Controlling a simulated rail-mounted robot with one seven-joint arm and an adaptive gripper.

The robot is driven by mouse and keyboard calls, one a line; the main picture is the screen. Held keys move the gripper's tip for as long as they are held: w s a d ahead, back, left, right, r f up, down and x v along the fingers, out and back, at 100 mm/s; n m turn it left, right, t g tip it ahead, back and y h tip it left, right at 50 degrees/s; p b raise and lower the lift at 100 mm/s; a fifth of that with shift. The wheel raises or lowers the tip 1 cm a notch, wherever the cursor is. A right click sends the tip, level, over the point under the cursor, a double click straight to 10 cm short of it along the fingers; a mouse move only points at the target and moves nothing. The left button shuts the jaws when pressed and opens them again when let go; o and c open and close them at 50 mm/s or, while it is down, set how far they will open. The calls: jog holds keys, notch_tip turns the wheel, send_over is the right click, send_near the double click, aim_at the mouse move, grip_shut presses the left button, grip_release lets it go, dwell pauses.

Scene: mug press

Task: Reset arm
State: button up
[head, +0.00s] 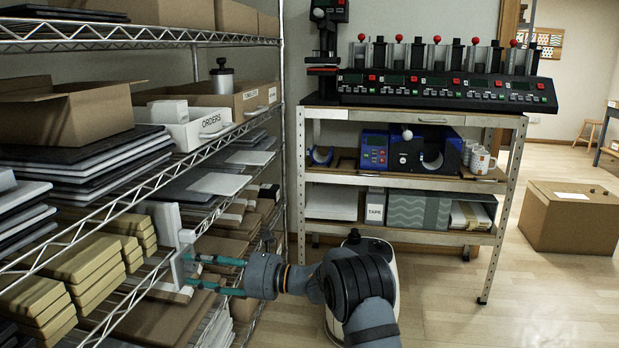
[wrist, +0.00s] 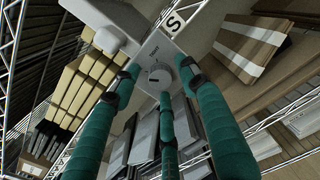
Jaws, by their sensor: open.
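My gripper (head: 193,271) has teal fingers and reaches left toward the wire shelf in the head view. It is open, with its fingertips at a white device (head: 178,236) on the shelf's edge. In the wrist view my gripper's fingers (wrist: 160,80) are spread around the front of this white device (wrist: 155,50), which has a round dial (wrist: 158,76). Whether the fingers touch it cannot be told.
A wire shelf (head: 130,42) with boxes and stacked sheets fills the left. A metal cart (head: 400,182) carries a multi-station press (head: 440,90), a blue machine (head: 428,150) and mugs (head: 481,160). A cardboard box (head: 572,222) sits on the right floor. Floor between is open.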

jog(key=shift+d+r+m+p, duration=0.25)
jog(key=shift+m+p, duration=0.2)
jog(key=shift+m, duration=0.45)
jog(key=s+d, duration=0.1)
jog(key=d, duration=0.6)
jog(key=shift+s+d+f, duration=0.25)
jog(key=shift+s+d, duration=0.05)
jog(key=shift+d, duration=0.1)
jog(key=shift+f, duration=0.1)
